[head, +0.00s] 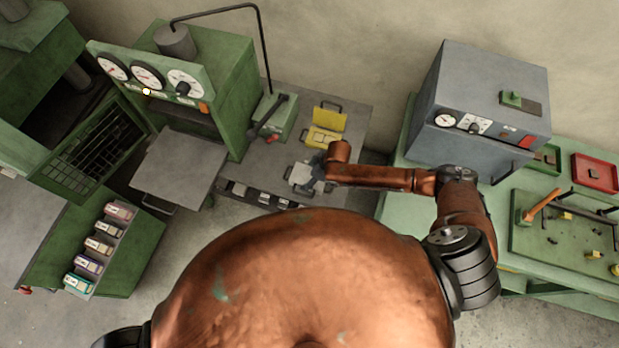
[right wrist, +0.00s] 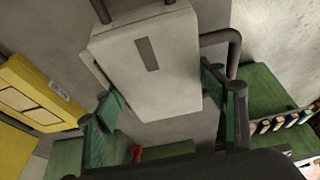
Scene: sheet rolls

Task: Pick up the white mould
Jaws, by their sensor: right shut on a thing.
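The white mould (head: 299,176) is a pale flat block with side handles, over the grey table left of my right gripper in the head view. In the right wrist view the white mould (right wrist: 150,62) fills the upper middle, with a dark slot on its face. My right gripper (head: 316,172) is shut on it; in the right wrist view the fingers (right wrist: 163,102) stand at its two sides. I cannot tell whether the mould is clear of the table. My left gripper is not in view.
Yellow moulds (head: 323,137) lie behind the white one on the grey table (head: 345,95). A green press with gauges (head: 215,80) stands to the left. A grey oven (head: 480,95) stands to the right on a green bench (head: 405,205). A green lever device (head: 275,115) is close by.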

